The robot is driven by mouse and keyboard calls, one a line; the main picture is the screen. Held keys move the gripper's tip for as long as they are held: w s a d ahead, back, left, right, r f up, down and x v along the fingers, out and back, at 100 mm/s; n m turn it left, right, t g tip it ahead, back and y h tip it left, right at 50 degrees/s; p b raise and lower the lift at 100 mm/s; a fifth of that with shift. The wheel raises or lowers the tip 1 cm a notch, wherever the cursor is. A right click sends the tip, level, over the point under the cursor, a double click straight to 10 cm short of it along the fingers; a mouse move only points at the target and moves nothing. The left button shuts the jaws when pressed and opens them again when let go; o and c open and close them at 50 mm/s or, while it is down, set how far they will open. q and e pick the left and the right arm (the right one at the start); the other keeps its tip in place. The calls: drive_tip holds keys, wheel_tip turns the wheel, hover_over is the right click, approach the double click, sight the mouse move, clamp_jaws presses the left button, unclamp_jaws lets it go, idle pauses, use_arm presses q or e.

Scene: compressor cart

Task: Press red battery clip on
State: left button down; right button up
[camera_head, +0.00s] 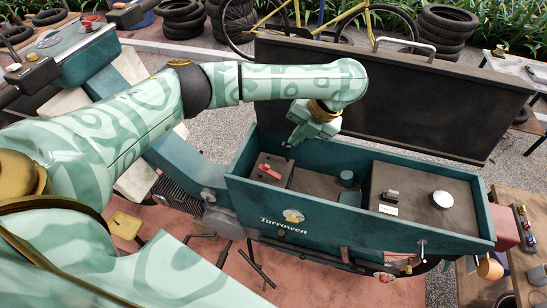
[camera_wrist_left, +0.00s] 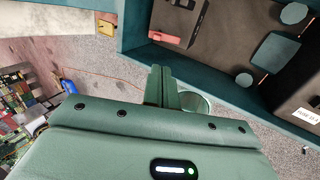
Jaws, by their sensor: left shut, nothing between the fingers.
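The red battery clip (camera_head: 270,172) lies on the dark battery (camera_head: 277,163) in the left end of the teal cart's box (camera_head: 370,243). The clip also shows as a red bar in the left wrist view (camera_wrist_left: 165,38), at the battery's near edge. I cannot tell whether it is seated on its post. My left gripper (camera_head: 289,153) is above the battery's back right part, fingers pointing down, shut and empty. Its closed fingers show in the left wrist view (camera_wrist_left: 158,86), apart from the clip in that picture. My right gripper is not in view.
The cart's large dark lid (camera_head: 400,95) stands open behind the box. A teal round cap (camera_head: 347,179) and a dark panel with a white knob (camera_head: 442,199) are right of the battery. A wooden table (camera_head: 520,270) with a mug (camera_head: 490,268) stands at the right.

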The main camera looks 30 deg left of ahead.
use_arm(q)
drive_tip(key=b, duration=0.6)
approach(261, 166)
drive_tip(key=f, duration=0.3)
drive_tip(key=a+f, duration=0.1)
drive_tip(key=f, duration=0.1)
drive_tip(key=shift+s+f, duration=0.1)
drive_tip(key=shift+s+a+f+h+p, duration=0.15)
drive_tip(key=shift+s+a+h+p, duration=0.15)
drive_tip(key=shift+a+h+p, duration=0.55)
drive_tip(key=shift+s+a+f+t+h, duration=0.15)
drive_tip(key=shift+a+f+t+h, duration=0.3)
drive_tip(key=shift+h, duration=0.6)
drive_tip(key=shift+a+p, duration=0.2)
drive_tip(key=shift+p, duration=0.55)
drive_tip(key=shift+a+f, duration=0.1)
drive_tip(key=shift+f, duration=0.35)
